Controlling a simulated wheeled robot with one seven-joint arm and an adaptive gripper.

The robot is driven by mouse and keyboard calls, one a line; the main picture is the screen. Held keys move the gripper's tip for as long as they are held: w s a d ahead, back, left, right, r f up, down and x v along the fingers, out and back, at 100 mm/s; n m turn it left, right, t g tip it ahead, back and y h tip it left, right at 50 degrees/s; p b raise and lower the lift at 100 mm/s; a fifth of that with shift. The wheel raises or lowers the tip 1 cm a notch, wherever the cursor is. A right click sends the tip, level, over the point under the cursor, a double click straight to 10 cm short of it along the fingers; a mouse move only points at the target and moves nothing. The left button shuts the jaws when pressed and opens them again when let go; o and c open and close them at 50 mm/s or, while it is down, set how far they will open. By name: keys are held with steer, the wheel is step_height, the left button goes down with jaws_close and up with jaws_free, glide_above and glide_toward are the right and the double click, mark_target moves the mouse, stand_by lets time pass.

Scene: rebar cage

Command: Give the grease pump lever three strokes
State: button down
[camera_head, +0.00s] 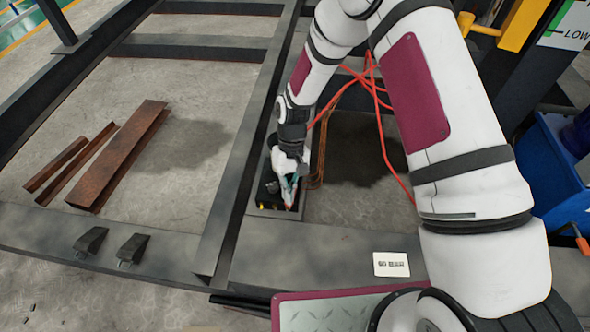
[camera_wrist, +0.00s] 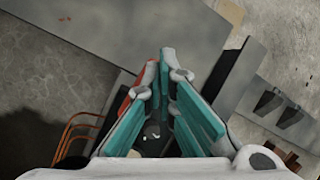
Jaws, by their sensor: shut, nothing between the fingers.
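The grease pump (camera_head: 270,186) is a dark unit in a narrow box between the steel beams, with small yellow fittings at its front end. My gripper (camera_head: 289,190) reaches down over it; its teal-lined fingers are together with nothing held between them. A red piece (camera_head: 291,206), which may be the lever's grip, shows just at the fingertips. In the wrist view my gripper's fingers (camera_wrist: 164,58) converge at their tips, and a red part (camera_wrist: 138,80) shows beside the left finger. My fingers hide most of the lever, so I cannot tell its angle or whether they touch it.
Copper pipes (camera_head: 318,155) and loose red hoses (camera_head: 384,110) run right of the pump. Rusty steel profiles (camera_head: 125,155) lie on the concrete at left. Two dark wedge-shaped brackets (camera_head: 131,249) sit on the front beam. A blue bin (camera_head: 549,172) stands at right.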

steer(key=shift+s+f, duration=0.25)
steer(key=shift+f, duration=0.35)
steer(key=shift+s+a+f+b, duration=0.1)
steer(key=shift+s+f+b, duration=0.2)
steer(key=shift+f+b, duration=0.25)
steer(key=shift+f, duration=0.1)
steer(key=shift+s+f, duration=0.25)
steer(key=shift+f, duration=0.3)
steer(key=shift+f+b, duration=0.1)
steer(key=shift+b, duration=0.25)
steer(key=w+f+p+v, duration=0.1)
steer(key=w+p+v, duration=0.1)
steer(key=v, duration=1)
steer(key=shift+w+d+r+p, duration=0.15)
steer(key=shift+d+r+p, duration=0.15)
steer(key=shift+p, duration=0.4)
